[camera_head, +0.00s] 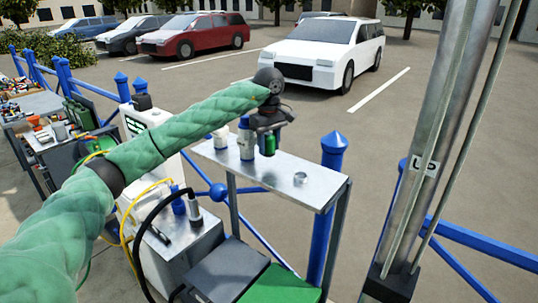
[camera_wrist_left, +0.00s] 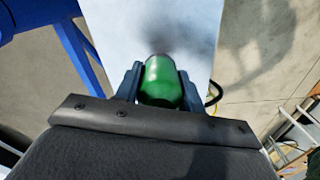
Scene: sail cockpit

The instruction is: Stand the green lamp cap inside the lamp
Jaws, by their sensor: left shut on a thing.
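My left gripper (camera_head: 267,134) points down over the small metal shelf and is shut on the green lamp cap (camera_head: 269,146). In the left wrist view the cap (camera_wrist_left: 161,84) is a rounded green cylinder between the two dark fingers of the gripper (camera_wrist_left: 160,88). Its far end is blurred by a dark shadow, so I cannot tell whether it touches the shelf. My right gripper is not in view.
A blue post (camera_head: 333,158) and a tall metal column (camera_head: 425,150) stand to the right.

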